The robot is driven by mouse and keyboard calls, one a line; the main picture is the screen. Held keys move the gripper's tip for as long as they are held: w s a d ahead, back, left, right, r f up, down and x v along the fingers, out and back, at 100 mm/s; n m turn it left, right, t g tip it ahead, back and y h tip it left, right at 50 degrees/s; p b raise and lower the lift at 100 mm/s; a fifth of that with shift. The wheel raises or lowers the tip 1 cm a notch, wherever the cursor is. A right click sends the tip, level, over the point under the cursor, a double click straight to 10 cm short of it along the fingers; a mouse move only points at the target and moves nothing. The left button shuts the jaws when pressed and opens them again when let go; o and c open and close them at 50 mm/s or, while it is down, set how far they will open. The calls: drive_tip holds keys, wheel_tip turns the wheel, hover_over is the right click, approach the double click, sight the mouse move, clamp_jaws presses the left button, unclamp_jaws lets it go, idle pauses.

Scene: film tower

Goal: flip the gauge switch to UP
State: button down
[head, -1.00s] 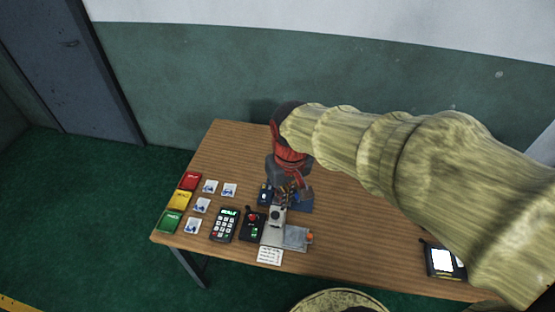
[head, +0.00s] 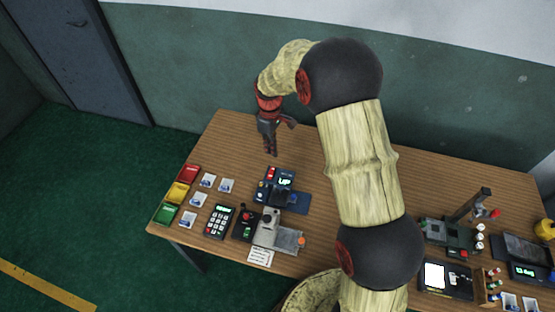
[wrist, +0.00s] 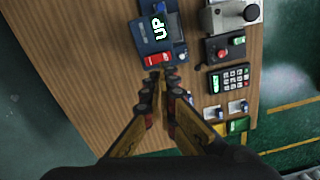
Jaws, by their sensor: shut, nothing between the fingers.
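The gauge (head: 262,186) is a dark blue box on the wooden table, with a lit display (head: 285,181) reading UP. The wrist view also shows the gauge (wrist: 145,45) and its UP display (wrist: 159,26). A red part with white marks (wrist: 158,58) sits at the gauge's edge nearest my fingers; I cannot tell for sure which part is the switch or its exact tilt. My gripper (head: 271,153) is shut and empty, pointing down behind the gauge, apart from it in the head view. In the wrist view its fingertips (wrist: 165,74) appear just below the red part.
A keypad (head: 219,221), a black box with a red knob (head: 246,223) and a grey device (head: 266,229) stand close in front of the gauge. Red, yellow and green trays (head: 178,193) line the left edge. More devices (head: 447,278) stand at right. The table's back is clear.

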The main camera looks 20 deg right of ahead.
sight(272, 170)
drive_tip(key=shift+w+d+r+n, duration=0.15)
drive_tip(key=shift+w+r+n, duration=0.65)
drive_tip(key=shift+n, duration=0.4)
wheel_tip(272, 170, down, 14)
drive_tip(key=shift+f+b, duration=0.1)
drive_tip(key=shift+b, duration=0.35)
drive_tip(key=shift+w, duration=0.1)
